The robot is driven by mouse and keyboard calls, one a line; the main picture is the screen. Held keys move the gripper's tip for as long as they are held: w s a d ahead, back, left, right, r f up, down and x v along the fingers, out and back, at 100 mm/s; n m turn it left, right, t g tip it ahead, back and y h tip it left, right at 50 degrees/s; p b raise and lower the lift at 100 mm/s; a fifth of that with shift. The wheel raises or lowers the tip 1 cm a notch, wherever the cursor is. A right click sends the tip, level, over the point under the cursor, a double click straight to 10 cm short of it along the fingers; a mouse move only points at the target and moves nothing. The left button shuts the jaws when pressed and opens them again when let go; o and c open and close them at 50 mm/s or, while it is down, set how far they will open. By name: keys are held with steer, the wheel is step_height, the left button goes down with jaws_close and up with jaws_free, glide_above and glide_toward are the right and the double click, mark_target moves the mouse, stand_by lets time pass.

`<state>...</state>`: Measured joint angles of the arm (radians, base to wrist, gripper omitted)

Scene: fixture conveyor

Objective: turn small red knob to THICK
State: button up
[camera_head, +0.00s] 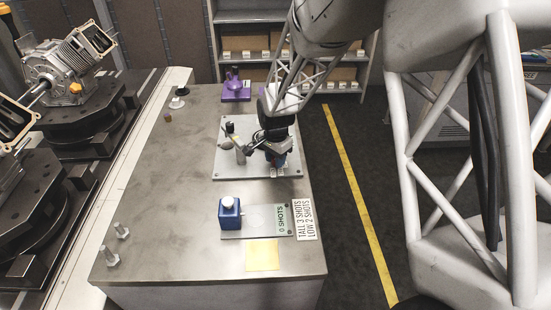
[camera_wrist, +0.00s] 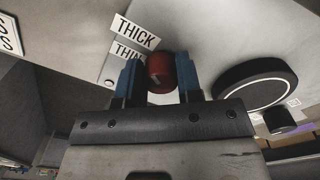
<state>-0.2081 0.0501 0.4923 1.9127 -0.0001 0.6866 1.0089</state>
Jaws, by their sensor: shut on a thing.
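The small red knob (camera_wrist: 161,72) sits between the two blue fingertips of my gripper (camera_wrist: 160,85) in the wrist view. The fingers are closed on its sides. A light mark shows on the knob's face. The THICK label (camera_wrist: 136,33) and the THIN label (camera_wrist: 127,54) lie on the plate just left of the knob. In the head view my gripper (camera_head: 277,160) is down at the right side of the grey fixture plate (camera_head: 228,168), and the knob is hidden there.
A large black-rimmed dial (camera_wrist: 255,88) and a small black knob (camera_wrist: 279,120) are beside my gripper. A blue block with a white button (camera_head: 229,212), a shots sign (camera_head: 305,218) and a yellow note (camera_head: 262,255) lie nearer. A purple fixture (camera_head: 235,90) stands behind.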

steer(key=o, duration=0.9)
steer(key=shift+o, duration=0.2)
steer(key=shift+r, duration=3.9)
steer(key=shift+r, duration=0.1)
